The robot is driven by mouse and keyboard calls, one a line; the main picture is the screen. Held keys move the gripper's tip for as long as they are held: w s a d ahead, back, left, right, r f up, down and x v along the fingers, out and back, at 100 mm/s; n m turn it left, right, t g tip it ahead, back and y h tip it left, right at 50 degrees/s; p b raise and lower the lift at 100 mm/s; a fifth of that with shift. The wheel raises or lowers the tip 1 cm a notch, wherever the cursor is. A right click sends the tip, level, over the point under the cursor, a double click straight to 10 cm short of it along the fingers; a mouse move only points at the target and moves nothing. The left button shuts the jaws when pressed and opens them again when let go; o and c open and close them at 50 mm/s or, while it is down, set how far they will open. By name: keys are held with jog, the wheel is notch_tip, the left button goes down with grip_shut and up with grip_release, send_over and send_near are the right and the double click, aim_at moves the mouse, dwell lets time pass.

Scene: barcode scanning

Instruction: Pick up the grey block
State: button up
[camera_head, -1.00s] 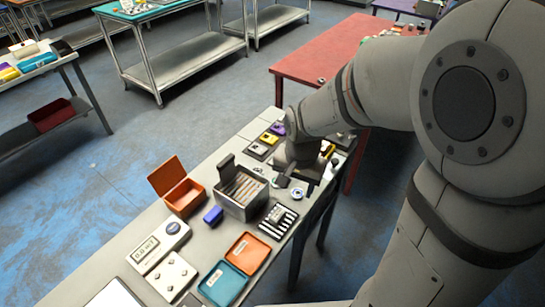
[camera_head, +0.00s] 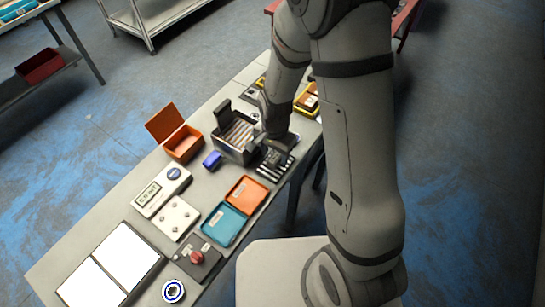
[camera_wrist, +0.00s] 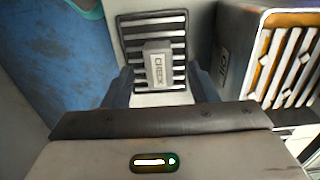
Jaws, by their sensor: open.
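The grey block (camera_wrist: 158,66), with a pale label reading something like "CHECK", rests on a black-and-white striped pad (camera_wrist: 133,38) in the wrist view. My gripper (camera_wrist: 158,82) is open, with one dark finger on each side of the block's near end. No contact with the block is visible. In the head view, my gripper (camera_head: 268,140) is low over the striped pad (camera_head: 277,168), beside the grey bin. My arm hides the block there.
A grey bin (camera_head: 228,146) with slats stands close beside the pad; its wall (camera_wrist: 228,62) is at right in the wrist view. An orange open box (camera_head: 183,147), a blue block (camera_head: 212,160), and orange and teal trays (camera_head: 223,226) are nearby on the table.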

jog(key=shift+f, duration=0.95)
jog(key=shift+c, duration=0.4)
jog(key=c, duration=1)
